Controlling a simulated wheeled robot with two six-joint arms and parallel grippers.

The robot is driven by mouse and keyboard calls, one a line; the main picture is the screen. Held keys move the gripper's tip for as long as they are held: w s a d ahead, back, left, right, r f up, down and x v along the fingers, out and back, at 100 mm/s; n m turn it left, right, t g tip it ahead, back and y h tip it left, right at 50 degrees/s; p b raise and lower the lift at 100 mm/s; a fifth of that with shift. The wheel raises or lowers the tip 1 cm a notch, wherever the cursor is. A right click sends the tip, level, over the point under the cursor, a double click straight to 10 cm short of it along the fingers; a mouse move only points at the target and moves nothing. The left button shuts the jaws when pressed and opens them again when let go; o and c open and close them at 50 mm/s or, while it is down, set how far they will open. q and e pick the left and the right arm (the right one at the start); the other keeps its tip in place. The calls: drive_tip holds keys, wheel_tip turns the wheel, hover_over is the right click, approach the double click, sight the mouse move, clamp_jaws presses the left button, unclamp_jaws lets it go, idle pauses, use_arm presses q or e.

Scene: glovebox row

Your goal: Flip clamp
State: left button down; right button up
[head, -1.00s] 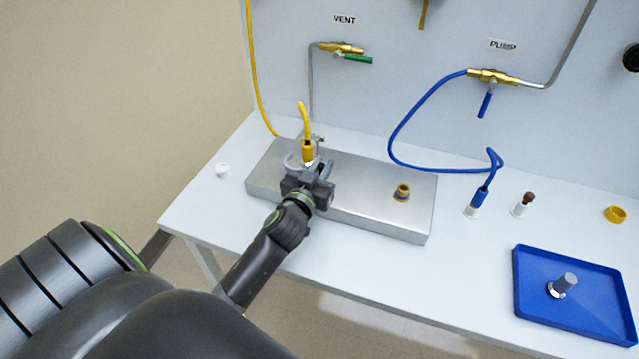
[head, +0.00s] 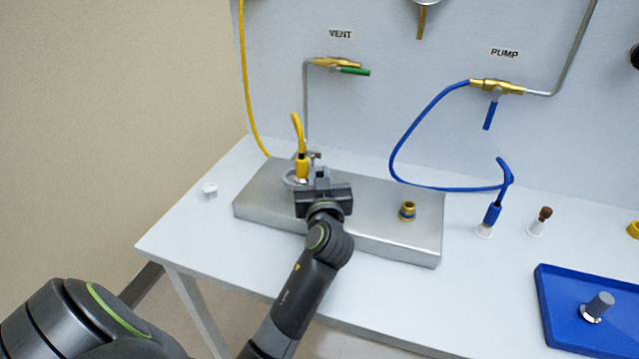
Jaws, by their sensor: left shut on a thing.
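The metal clamp (head: 290,180) sits around the base of the yellow hose's end fitting (head: 302,168), on the left part of the silver block (head: 375,225). Only parts of the clamp show; its near right side is hidden behind my left gripper. My left gripper (head: 321,178) is at the clamp's right front, its fingers pointing toward the back wall. It is shut on a part of the clamp, though the fingertips are mostly covered by the gripper's own body. My right gripper is out of view.
A brass port (head: 407,211) stands on the block's right side. A blue hose end (head: 492,214), a brown-topped piece (head: 540,221) and a blue tray (head: 560,315) are to the right. A small white cap (head: 210,191) lies left of the block. The wall carries VENT (head: 340,67) and PUMP (head: 496,88) valves.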

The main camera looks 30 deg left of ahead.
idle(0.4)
use_arm(q)
drive_tip(key=c, duration=1.4)
unclamp_jaws()
drive_tip(key=shift+d, duration=0.1)
drive_tip(key=shift+c, duration=0.2)
